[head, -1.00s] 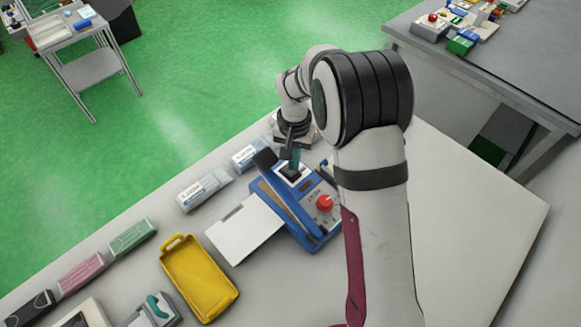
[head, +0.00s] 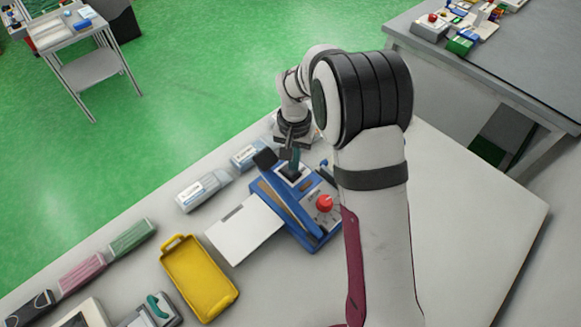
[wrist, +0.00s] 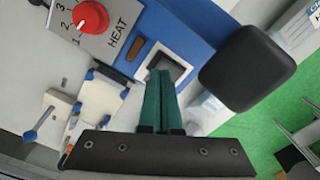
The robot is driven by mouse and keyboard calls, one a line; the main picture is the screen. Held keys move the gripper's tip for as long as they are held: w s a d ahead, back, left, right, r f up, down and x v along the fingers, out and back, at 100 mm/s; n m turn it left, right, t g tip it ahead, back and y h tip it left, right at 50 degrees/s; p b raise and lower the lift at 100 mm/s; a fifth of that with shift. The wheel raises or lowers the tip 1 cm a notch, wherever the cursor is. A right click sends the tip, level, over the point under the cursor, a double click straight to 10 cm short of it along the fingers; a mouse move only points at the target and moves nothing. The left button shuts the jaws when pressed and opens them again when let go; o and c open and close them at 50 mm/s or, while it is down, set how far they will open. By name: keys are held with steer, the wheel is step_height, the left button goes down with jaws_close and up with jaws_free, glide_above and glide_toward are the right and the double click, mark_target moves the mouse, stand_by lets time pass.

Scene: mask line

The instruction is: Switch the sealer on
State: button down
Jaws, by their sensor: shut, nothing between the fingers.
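The sealer (head: 262,195) is a blue machine on the white table, with a dark pad on its lever arm. Its red heat knob (wrist: 91,17) has numbers beside it in the wrist view; the knob (head: 325,203) also shows in the head view. A white-framed switch (wrist: 178,67) sits in the blue body near a small brown part (wrist: 136,49). My gripper (wrist: 160,74) has its teal fingers shut together and empty, their tips over the switch's lower-left part. I cannot tell whether they touch it. The fingers partly hide the switch, and its position is unclear.
A white sheet (head: 243,230) lies left of the sealer. A yellow tray (head: 197,277) and several packs, one of them clear and white (head: 203,191), lie along the table's left side. The sealer's black pad (wrist: 247,67) stands close to the right of my fingers.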

steer(key=shift+f, duration=1)
stand_by(0.4)
steer(key=shift+r, duration=3.55)
steer(key=s+d+r+m+y, duration=0.1)
steer(key=s+d+r, duration=0.3)
steer(key=s, duration=0.5)
steer(key=s+d+r+m, duration=0.1)
steer(key=s+d+r, duration=0.1)
steer(key=s+r, duration=0.55)
steer(key=s+d+f, duration=0.1)
steer(key=s+f, duration=0.1)
steer(key=s, duration=1.1)
steer(key=shift+f+m+y, duration=0.3)
steer(key=shift+f+y, duration=0.05)
steer(key=shift+y, duration=0.05)
